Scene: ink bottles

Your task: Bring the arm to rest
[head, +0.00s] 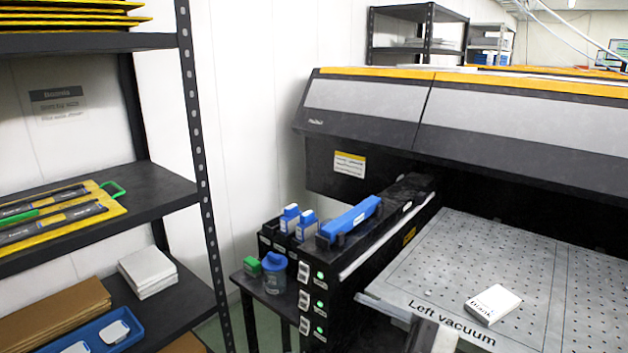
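Neither of my grippers can be made out in the head view. A grey and dark piece (432,336) shows at the bottom edge, and I cannot tell whether it is part of my arm. Two small white bottles with blue tops, a left one (290,218) and a right one (306,226), stand upright in the black ink unit (345,265) beside the printer. A long blue object (350,217) lies on top of that unit. A clear jar with a blue lid (274,275) and a small green object (252,266) are on the stand at its left.
A dark shelf rack (190,120) fills the left, with a yellow tray (75,228), white stack (147,270), cardboard (50,312) and blue tray (95,333). The large printer (450,115) is at right. Its perforated bed (470,250) bears a white block labelled Blank (493,303).

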